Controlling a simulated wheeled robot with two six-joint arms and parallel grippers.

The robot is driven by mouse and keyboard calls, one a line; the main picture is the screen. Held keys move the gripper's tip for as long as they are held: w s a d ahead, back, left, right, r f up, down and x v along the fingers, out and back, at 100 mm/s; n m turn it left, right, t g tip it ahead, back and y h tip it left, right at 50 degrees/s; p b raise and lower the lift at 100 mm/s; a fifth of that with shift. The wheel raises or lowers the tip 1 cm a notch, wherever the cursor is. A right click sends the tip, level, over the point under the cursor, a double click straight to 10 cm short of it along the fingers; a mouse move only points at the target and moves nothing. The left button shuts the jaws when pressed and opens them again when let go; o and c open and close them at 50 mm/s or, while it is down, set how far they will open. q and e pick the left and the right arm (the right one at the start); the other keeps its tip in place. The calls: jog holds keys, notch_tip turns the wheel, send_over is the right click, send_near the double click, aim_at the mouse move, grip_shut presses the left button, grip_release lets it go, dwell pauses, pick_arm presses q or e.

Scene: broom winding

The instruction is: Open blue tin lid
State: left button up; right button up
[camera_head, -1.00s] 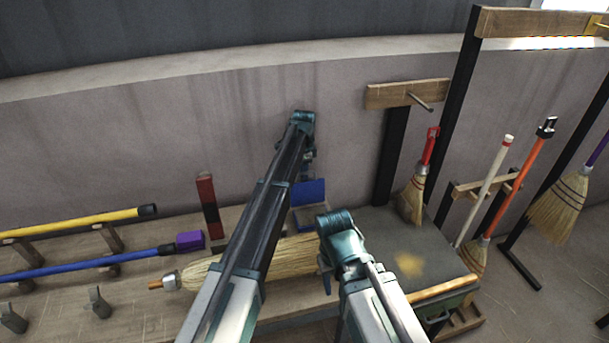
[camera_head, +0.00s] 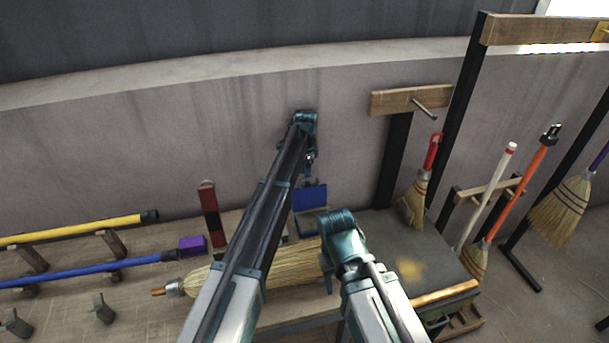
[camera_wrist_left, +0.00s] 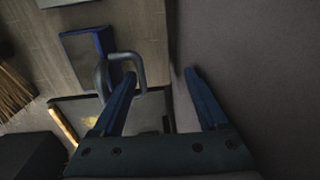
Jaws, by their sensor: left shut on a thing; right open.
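The blue tin (camera_head: 304,226) stands on the bench against the wall. Its bright blue lid (camera_head: 310,198) shows as an upright panel above the darker body. My left gripper (camera_head: 309,162) is just above the lid. The left wrist view shows the blue tin (camera_wrist_left: 80,55) and a grey loop handle (camera_wrist_left: 104,72) close by. There my left gripper (camera_wrist_left: 160,75) has one finger overlapping the loop; the fingers look spaced, and the exact grip is hard to see. My right gripper (camera_head: 326,272) is low beside the broom bristles, open, its fingertips mostly hidden.
A straw broom head (camera_head: 290,264) lies on the bench behind my left arm. Yellow (camera_head: 70,229) and blue (camera_head: 80,270) handles rest on supports at left. A red upright block (camera_head: 210,211) stands left of the tin. A dark-topped box (camera_head: 400,235) is at right.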

pick_arm(q)
notch_tip(320, 180, up, 12)
jog(key=s+p, duration=0.1)
jog(key=p, duration=0.9)
jog(key=shift+f, duration=0.25)
jog(key=shift+d, duration=0.1)
jog(key=s+f+n+b, duration=0.1)
jog(key=s+n, duration=0.2)
jog(key=s, duration=1)
jog(key=s+a+f+n+b, duration=0.1)
jog(key=s+n, duration=0.3)
jog(key=s, duration=1)
jog(key=s+f+n+y+b, duration=0.1)
jog(key=s+f+n+b, duration=0.2)
jog(key=s, duration=1)
jog(key=shift+s+a+f+n+g, duration=0.2)
jog(key=shift+n+g, duration=0.1)
jog(key=shift+g, duration=0.1)
